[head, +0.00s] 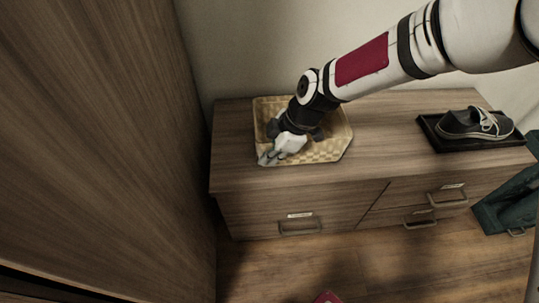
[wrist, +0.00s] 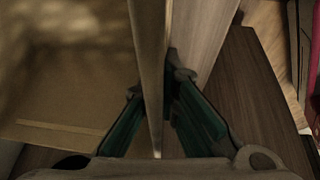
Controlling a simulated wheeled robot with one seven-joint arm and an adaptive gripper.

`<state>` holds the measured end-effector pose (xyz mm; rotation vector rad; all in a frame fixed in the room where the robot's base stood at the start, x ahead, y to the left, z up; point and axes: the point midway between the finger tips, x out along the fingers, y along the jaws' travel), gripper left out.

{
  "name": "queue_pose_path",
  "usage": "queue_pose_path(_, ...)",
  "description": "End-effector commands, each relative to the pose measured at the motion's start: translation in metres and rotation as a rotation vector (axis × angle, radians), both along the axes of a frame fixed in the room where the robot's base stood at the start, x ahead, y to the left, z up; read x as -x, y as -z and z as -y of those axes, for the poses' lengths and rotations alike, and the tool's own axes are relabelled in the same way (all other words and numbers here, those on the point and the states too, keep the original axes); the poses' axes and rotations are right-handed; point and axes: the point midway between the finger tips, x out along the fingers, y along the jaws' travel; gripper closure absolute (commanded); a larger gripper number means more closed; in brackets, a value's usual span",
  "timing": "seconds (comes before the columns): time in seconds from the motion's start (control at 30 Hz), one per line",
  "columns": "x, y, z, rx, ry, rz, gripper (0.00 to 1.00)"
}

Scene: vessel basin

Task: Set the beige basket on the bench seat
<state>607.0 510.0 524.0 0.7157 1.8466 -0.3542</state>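The beige basket (head: 335,148), with a woven-looking inside, is at the left part of the wooden bench top (head: 385,120). It looks upright, and its base seems to rest on the wood, though I cannot tell if there is a small gap. My gripper (head: 270,156) reaches down at the basket's front left corner. In the wrist view, the basket wall (wrist: 150,60) runs between the two fingers of my gripper (wrist: 160,95), which close in on it from both sides. My arm hides part of the basket's back and inside.
A black tray (head: 432,132) with a dark sneaker (head: 475,124) stands on the right of the bench top. A tall wooden panel (head: 100,150) rises at the left. Drawers with handles (head: 300,228) are below. A teal item (head: 505,205) is at the lower right. Bare wood lies between basket and tray.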

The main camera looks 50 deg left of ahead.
Motion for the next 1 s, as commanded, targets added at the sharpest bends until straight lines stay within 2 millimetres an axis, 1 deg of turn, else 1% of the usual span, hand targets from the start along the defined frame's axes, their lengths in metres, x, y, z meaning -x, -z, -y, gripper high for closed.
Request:
queue_pose_path(0.03,0.000,0.001,0.000,0.000,0.000,0.000,0.90)
queue_pose_path(0.1,0.000,0.001,0.000,0.000,0.000,0.000,0.75)
queue_pose_path(0.4,0.000,0.000,0.000,0.000,0.000,0.000,0.75)
queue_pose_path(0.53,-0.002,-0.007,0.001,0.000,0.001,0.000,0.75)
queue_pose_path(0.67,-0.007,-0.027,0.007,0.000,0.002,0.000,0.75)
queue_pose_path(0.8,-0.014,-0.055,0.016,-0.001,0.002,0.001,0.75)
queue_pose_path(1.0,-0.024,-0.090,0.029,-0.001,0.002,0.002,0.75)
